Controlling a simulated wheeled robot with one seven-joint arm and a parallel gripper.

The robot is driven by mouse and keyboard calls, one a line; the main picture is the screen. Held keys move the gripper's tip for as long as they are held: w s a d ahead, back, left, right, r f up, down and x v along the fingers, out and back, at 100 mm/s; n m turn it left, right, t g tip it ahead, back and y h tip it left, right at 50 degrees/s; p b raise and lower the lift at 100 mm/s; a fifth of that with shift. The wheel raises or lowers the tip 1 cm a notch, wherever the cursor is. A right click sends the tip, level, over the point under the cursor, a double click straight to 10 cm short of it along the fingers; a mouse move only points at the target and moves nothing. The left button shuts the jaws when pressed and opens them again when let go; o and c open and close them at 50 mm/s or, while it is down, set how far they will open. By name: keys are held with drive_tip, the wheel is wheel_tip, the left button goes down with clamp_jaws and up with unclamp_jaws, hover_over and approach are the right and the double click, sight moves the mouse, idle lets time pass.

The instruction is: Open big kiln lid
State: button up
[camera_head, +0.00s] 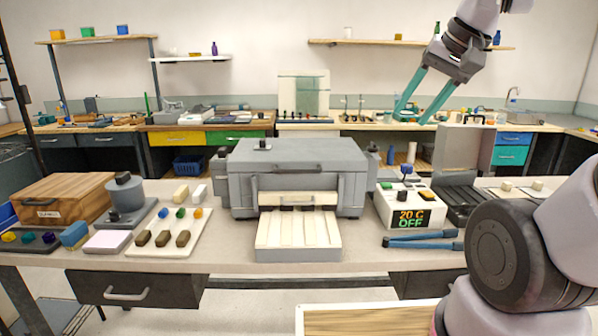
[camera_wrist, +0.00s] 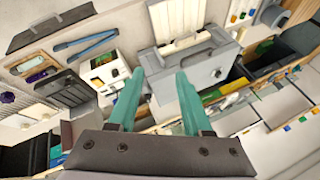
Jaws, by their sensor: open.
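The big kiln (camera_head: 255,193) is a grey box in the middle of the near bench. Its lid (camera_head: 290,153) looks shut, with a dark handle (camera_head: 298,169) across its front and a small dark knob on top. A cream slatted tray (camera_head: 298,236) sticks out of its front opening. My gripper (camera_head: 412,121) is raised at the upper right, well apart from the kiln. Its two teal fingers are spread and nothing is between them. In the wrist view the kiln (camera_wrist: 196,75) lies beyond the fingertips (camera_wrist: 158,74).
A controller (camera_head: 410,205) reading "20 C OFF" stands right of the kiln, with blue tongs (camera_head: 420,240) in front. A wooden box (camera_head: 65,197) and a tray of coloured pieces (camera_head: 172,226) lie to the left. The space above the kiln is clear.

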drive_tip(key=w+a+f+g+y, duration=0.4)
drive_tip(key=w+a+f, duration=0.2)
drive_tip(key=w+a, duration=0.1)
drive_tip(key=m+t+y, duration=0.3)
drive_tip(key=m+y, duration=0.3)
drive_tip(key=y, duration=0.2)
approach(305, 171)
drive_tip(key=a, duration=0.2)
drive_tip(key=x, duration=1)
drive_tip(key=shift+w+a+f, duration=0.2)
drive_tip(key=shift+w+f, duration=0.1)
drive_tip(key=shift+w, duration=0.05)
clamp_jaws()
drive_tip(key=shift+h, duration=0.3)
